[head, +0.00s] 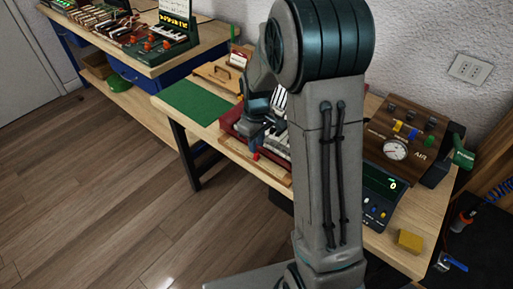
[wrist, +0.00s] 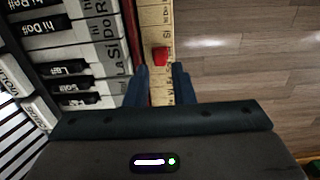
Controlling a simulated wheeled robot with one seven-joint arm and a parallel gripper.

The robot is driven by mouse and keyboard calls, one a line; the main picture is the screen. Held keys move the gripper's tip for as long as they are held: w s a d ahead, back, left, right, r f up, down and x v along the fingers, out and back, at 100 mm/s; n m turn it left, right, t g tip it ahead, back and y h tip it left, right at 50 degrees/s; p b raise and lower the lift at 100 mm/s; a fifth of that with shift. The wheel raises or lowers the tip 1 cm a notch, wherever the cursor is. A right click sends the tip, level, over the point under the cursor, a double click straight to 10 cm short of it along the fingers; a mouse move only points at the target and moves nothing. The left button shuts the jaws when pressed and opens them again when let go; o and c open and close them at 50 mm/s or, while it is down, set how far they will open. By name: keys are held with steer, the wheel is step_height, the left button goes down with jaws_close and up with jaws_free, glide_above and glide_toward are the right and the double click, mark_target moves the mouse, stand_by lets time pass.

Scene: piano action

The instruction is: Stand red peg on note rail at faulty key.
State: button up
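The red peg (wrist: 160,57) is on the pale wooden note rail (wrist: 157,17), which carries printed note names. The peg also shows small in the head view (head: 256,156), close to my gripper. My gripper (wrist: 160,72) is over the rail, its two dark fingers apart with nothing between them. The peg is just beyond the fingertips, in line with the gap, and looks free of both fingers. The labelled keys (wrist: 103,58) lie left of the rail, past a dark red strip. I cannot tell which key is faulty. My arm hides part of the keyboard in the head view.
A wooden box with a dial (head: 395,149) and a dark unit with a green readout (head: 382,182) stand right of my arm. A yellow block (head: 410,241) is near the table's right end. A green mat (head: 200,101) lies clear at left. Floor is open beyond the rail.

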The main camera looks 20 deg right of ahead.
step_height(320, 180, up, 8)
steer(key=s+r+m+t, duration=0.1)
steer(key=s+r+m, duration=0.1)
steer(key=s, duration=0.8)
steer(key=s+r+m+t, duration=0.1)
steer(key=s+r+m, duration=0.2)
steer(key=s, duration=0.7)
steer(key=shift+s+r+m+t, duration=0.3)
steer(key=shift+m, duration=0.9)
